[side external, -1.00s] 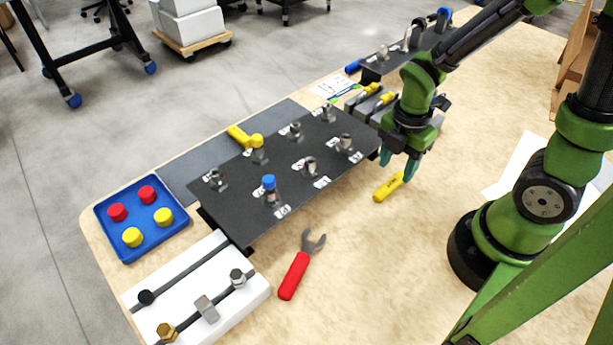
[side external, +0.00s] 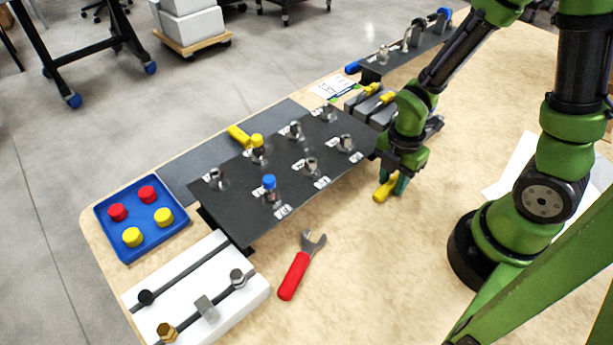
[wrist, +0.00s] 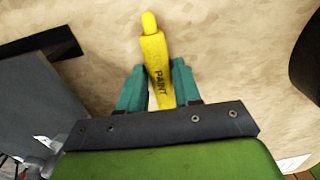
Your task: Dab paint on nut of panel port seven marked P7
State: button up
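A yellow paint marker with "PAINT" on it (wrist: 157,72) lies on the table right of the port panel; its tip end also shows in the side view (side external: 381,194). My gripper (wrist: 160,80) is down over the marker, one teal finger on each side. The fingers look open, with a small gap at least on the right. In the side view my gripper (side external: 396,184) hides the marker's other end. The dark port panel (side external: 240,215) carries several metal ports with nuts and white labels. The labels are too small to read, so I cannot tell which port is P7.
One port has a blue cap (side external: 269,181), another a yellow cap (side external: 257,140). A red-handled wrench (side external: 295,275) lies in front of the panel. A blue tray (side external: 127,252) of red and yellow caps and a white fixture (side external: 255,293) stand left. The front table is mostly clear.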

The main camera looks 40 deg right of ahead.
grip_shut()
jog(key=shift+a+r, duration=0.25)
jog(key=shift+r, duration=0.75)
jog(key=shift+a+r, duration=0.25)
jog(key=shift+r, duration=0.8)
jog(key=shift+a+r, duration=0.25)
jog(key=shift+r, duration=0.75)
jog(key=shift+a+f, duration=0.1)
jog(key=shift+a, duration=0.25)
jog(key=a+r+n, duration=0.3)
jog(key=a+n, duration=0.6)
jog(key=a, duration=0.1)
jog(key=a+r+n, duration=0.3)
jog(key=a+n, duration=0.6)
jog(key=a, duration=0.2)
jog(key=shift+s+a+r, duration=0.2)
jog(key=shift+a, duration=0.1)
